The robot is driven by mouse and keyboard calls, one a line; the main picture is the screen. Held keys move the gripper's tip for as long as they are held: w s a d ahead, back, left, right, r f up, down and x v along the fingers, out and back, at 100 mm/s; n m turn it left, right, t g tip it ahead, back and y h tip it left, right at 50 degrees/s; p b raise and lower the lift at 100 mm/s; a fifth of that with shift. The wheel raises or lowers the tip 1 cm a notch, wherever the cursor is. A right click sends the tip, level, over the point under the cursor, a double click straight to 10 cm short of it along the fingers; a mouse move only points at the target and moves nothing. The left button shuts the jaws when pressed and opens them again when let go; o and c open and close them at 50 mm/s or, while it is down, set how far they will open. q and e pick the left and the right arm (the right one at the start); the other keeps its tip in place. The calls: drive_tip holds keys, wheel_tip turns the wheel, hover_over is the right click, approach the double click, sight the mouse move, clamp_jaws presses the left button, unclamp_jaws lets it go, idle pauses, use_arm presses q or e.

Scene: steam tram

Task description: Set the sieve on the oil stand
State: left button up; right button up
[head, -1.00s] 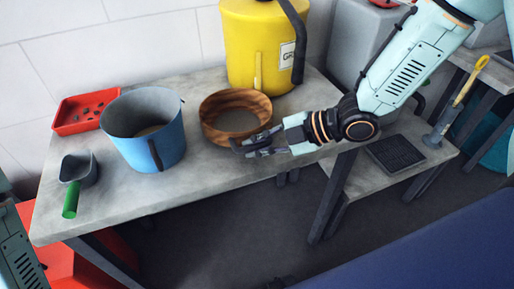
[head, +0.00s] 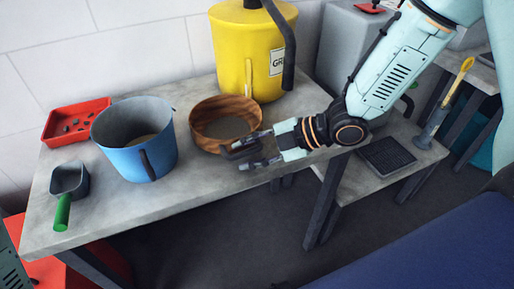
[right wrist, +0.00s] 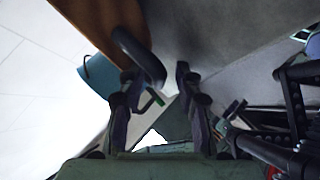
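The sieve, a round wooden ring (head: 225,124) with a grey mesh bottom, lies flat near the front edge of the grey table. Its wooden wall (right wrist: 88,28) fills the upper left of the right wrist view. My right gripper (head: 236,159) is at the sieve's front right side, fingers apart, with one finger close to the rim; I cannot tell whether it touches. In the right wrist view the gripper (right wrist: 157,82) is open, with no wood clearly between the fingers. A lower grey stand (head: 362,190) at the right may be the oil stand. My left gripper is out of view.
A blue bucket (head: 120,160), green-handled scoop (head: 68,185) and red tray (head: 68,128) stand left of the sieve. A yellow can (head: 238,55) stands close behind it. A black grate (head: 386,157) and a yellow-handled tool (head: 445,105) are on the lower stand.

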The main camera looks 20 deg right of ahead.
drive_tip(key=shift+s+d+r+p, duration=0.1)
drive_tip(key=shift+d+r+p, duration=0.25)
drive_tip(key=shift+d+r, duration=0.1)
drive_tip(key=p+v, duration=0.3)
drive_tip(key=v, duration=0.1)
drive_tip(key=shift+s+d+r, duration=0.15)
drive_tip(key=shift+r, duration=0.15)
drive_tip(key=p+v, duration=0.6)
drive_tip(key=p, duration=0.2)
drive_tip(key=shift+d, duration=0.15)
drive_tip(key=shift+s+f, duration=0.15)
